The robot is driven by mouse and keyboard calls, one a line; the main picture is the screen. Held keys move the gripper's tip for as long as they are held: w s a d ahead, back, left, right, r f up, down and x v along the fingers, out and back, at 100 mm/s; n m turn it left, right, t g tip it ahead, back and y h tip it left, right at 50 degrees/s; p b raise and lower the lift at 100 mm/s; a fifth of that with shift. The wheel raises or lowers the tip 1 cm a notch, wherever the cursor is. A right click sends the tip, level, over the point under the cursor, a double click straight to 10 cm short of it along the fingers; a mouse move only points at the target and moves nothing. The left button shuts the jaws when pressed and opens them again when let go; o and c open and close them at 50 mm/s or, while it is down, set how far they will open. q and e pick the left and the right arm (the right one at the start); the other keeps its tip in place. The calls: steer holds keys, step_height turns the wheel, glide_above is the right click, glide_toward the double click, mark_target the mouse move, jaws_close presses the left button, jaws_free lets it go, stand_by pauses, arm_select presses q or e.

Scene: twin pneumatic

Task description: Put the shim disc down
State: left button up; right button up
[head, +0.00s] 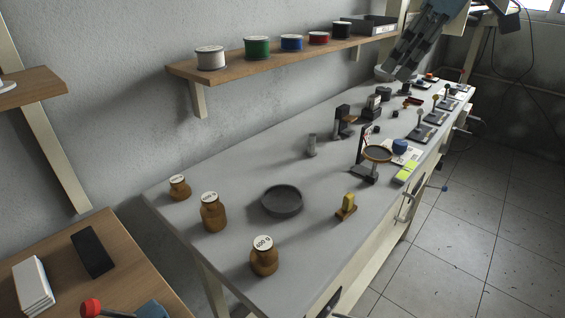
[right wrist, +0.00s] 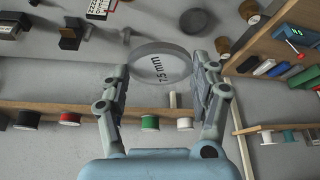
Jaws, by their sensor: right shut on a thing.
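The shim disc (right wrist: 160,64) is a flat grey disc marked 75 mm. In the right wrist view it sits between the two fingertips of my right gripper (right wrist: 161,72), which is shut on it. In the head view my right gripper (head: 398,62) hangs at the top right, near the shelf's far end. A pale grey rounded shape at its tips, likely the disc (head: 383,74), is partly covered by the fingers. The disc appears raised above the bench (head: 235,240). My left gripper is not in view.
A round dark dish (head: 282,201) stands on the near bench among brown labelled bottles (head: 213,213). A stand with a round top (head: 377,153) and a yellow block (head: 347,206) are to its right. A wall shelf (head: 280,62) carries several spools. Small fixtures crowd the far bench.

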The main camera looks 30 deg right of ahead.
steer(key=s+a+f+m+h+p, duration=0.35)
steer(key=a+f+m+p, duration=0.55)
steer(key=a+f, duration=0.55)
steer(key=shift+t, duration=0.3)
steer(key=w+a+f, duration=0.1)
steer(key=w+f, duration=0.1)
steer(key=w, duration=0.1)
steer(key=w+a+f, duration=0.1)
steer(key=w+f, duration=0.2)
steer(key=w, duration=0.1)
steer(key=w+a+f, duration=0.1)
steer(key=w+f, duration=0.1)
steer(key=w, duration=0.2)
steer(key=shift+w+a+f+p, duration=0.15)
steer(key=shift+a+p, duration=0.25)
steer(key=shift+f, duration=1.95)
